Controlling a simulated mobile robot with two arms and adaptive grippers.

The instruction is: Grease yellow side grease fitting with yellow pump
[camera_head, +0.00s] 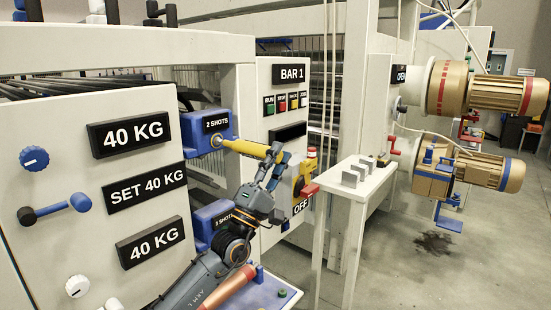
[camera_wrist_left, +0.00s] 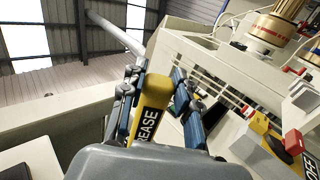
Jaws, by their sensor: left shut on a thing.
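My left gripper (camera_head: 270,160) is shut on the yellow pump (camera_head: 245,148), a yellow cylinder. The pump lies nearly level, with its left end at the front of the blue block (camera_head: 193,135) labelled "2 SHOTS". Whether that end touches or is seated on a fitting there is too small to tell. In the left wrist view, the fingers (camera_wrist_left: 152,95) clasp the pump's yellow body (camera_wrist_left: 153,92), which carries a black label partly reading "EASE". A lower blue block (camera_head: 202,215) labelled "3 SHOTS" is partly hidden behind my left gripper. My right gripper is in neither view.
A red cylinder (camera_head: 232,287) lies beside my left forearm, near a blue tray (camera_head: 276,297). Left is a panel with "40 KG" signs (camera_head: 134,133) and knobs. A yellow-red switch (camera_head: 305,175) is close right of my gripper. A white stand (camera_head: 345,187) is farther right, with open floor beyond.

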